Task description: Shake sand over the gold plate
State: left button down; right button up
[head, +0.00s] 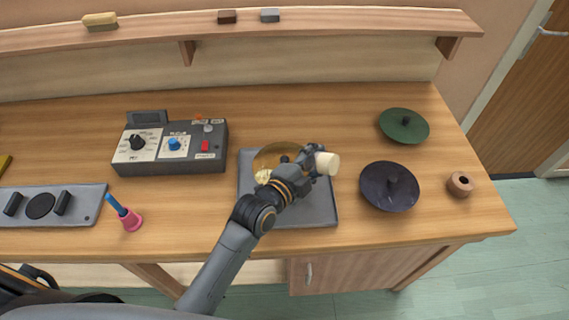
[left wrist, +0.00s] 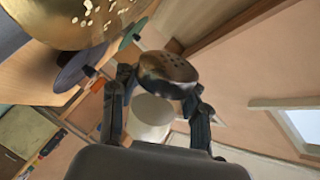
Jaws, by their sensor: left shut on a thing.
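My left gripper (head: 314,162) is shut on a cream shaker (head: 327,163) with a perforated metal cap, which shows in the left wrist view (left wrist: 168,72). The shaker is tilted over, held above the right side of the gold plate (head: 268,160). The plate lies on a grey square base (head: 310,213) and is partly hidden by my gripper and arm. Pale sand patches (left wrist: 95,18) lie on the plate in the left wrist view, with a pale patch at its lower left in the head view. My right gripper is not in view.
A control box (head: 175,145) stands left of the plate, with a pink bell-shaped thing (head: 131,220) in front of it. A dark disc (head: 375,195), a green disc (head: 410,124) and a small wooden ring (head: 460,184) are at right. A shelf (head: 330,22) runs along the back.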

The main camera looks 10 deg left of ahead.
pick_arm(q)
jog(key=shift+w+d, duration=0.15)
jog(key=shift+r, duration=0.1)
jog(key=m+p, duration=0.1)
jog(key=p, duration=0.1)
jog(key=r+m+y+p, duration=0.1)
jog(key=m+p, duration=0.1)
jog(key=shift+r+m, duration=0.3)
jog(key=m+p, duration=0.1)
jog(key=m+y, duration=0.1)
jog(key=m, duration=0.1)
jog(key=shift+r+t+p, duration=0.35)
jog(key=shift+t, duration=0.05)
jog(key=m, duration=0.1)
jog(key=m+y, duration=0.1)
jog(key=shift+r+m, duration=0.3)
